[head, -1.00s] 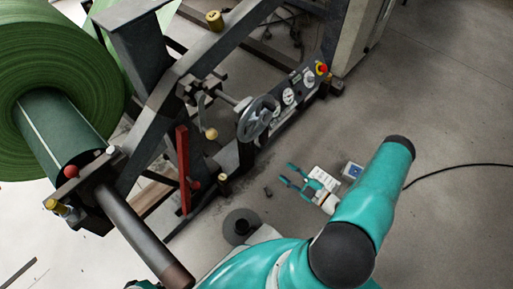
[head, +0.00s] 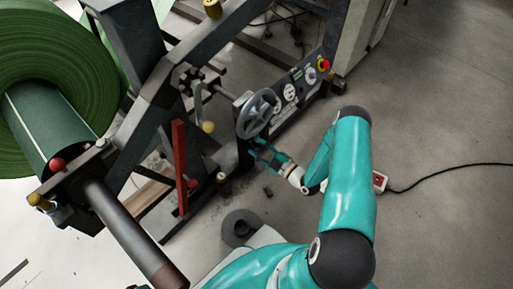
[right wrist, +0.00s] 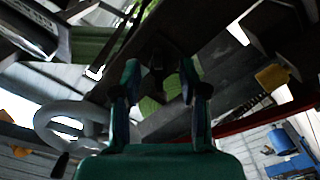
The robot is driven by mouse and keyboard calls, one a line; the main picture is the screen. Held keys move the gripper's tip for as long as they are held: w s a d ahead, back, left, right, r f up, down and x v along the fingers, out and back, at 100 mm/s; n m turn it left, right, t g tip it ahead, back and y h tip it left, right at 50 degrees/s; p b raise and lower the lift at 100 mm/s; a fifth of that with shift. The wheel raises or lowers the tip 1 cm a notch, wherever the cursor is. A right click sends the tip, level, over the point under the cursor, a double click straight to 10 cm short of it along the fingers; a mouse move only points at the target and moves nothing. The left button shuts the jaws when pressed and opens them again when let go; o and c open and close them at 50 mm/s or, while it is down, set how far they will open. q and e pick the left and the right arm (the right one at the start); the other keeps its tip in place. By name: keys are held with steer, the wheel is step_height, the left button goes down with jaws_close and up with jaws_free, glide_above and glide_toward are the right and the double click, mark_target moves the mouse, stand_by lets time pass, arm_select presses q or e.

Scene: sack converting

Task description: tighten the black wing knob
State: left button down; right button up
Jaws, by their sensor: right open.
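A small dark lobed part (head: 187,76) on the slanted machine arm, near the inner end of the handwheel's shaft, may be the black wing knob; I cannot tell for sure. My right gripper (head: 257,150) is open and empty, just below the grey handwheel (head: 257,114), right of and lower than that part in the head view. In the right wrist view, the open fingers (right wrist: 160,80) point at the machine's dark underside. A small dark piece (right wrist: 157,58) shows between them, too dark to identify. My left gripper is out of view.
A red upright bar (head: 179,165) and a yellow ball knob (head: 208,127) stand left of the right gripper. A control panel (head: 297,85) with a red button lies behind the handwheel. A green roll (head: 50,70) is at left. Open floor lies right, with a black cable.

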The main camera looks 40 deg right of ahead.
steer(key=shift+w, duration=0.6)
jaws_close()
steer(key=shift+a, duration=0.1)
steer(key=shift+m, duration=0.3)
